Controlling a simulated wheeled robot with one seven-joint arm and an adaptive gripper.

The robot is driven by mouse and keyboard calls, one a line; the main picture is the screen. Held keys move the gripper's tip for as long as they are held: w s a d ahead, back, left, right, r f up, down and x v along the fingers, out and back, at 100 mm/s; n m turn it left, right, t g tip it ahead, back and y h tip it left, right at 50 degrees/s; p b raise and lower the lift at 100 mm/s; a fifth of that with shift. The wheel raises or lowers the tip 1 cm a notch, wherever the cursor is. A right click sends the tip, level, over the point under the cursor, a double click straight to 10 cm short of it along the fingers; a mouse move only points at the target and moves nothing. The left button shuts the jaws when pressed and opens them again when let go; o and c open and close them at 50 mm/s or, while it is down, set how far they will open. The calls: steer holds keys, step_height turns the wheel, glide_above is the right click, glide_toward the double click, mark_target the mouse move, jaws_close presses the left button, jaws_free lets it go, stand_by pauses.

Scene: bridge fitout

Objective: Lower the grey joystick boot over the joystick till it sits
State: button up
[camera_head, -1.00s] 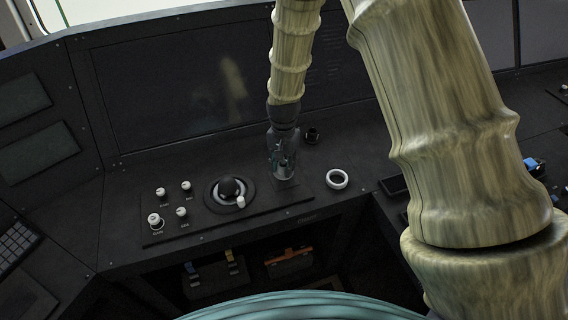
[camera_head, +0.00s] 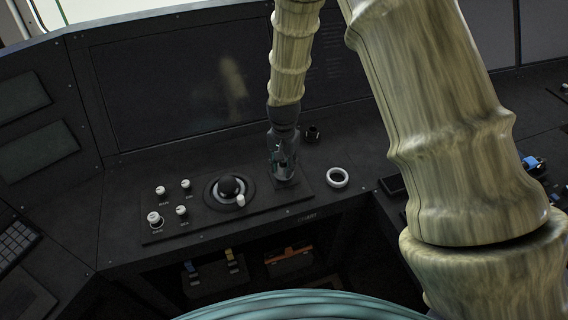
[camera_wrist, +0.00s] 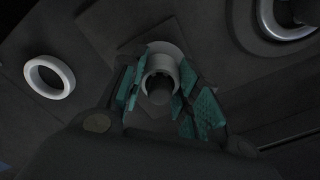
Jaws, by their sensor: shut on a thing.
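My gripper (camera_head: 283,168) points down over the right end of the dark control panel. In the wrist view its teal fingers (camera_wrist: 160,98) are shut on the grey joystick boot (camera_wrist: 161,66), one finger on each side. The boot looks like a short grey tube with a round opening facing the camera and a wider part beyond. The inside of the opening is dark, and I cannot tell whether the joystick is in it. In the head view the fingers hide most of the boot and the joystick. Whether the boot touches the panel is not clear.
A white ring (camera_head: 337,177) lies on the console right of the gripper, and a small black part (camera_head: 312,134) stands behind it. A dark ball in a round mount (camera_head: 229,187) and several white-topped knobs (camera_head: 181,211) are on the panel to the left.

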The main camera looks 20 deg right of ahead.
steer(key=shift+f+b, duration=0.4)
steer(key=shift+f, duration=0.75)
steer(key=o, duration=1.1)
step_height(320, 180, up, 12)
stand_by(0.6)
stand_by(0.9)
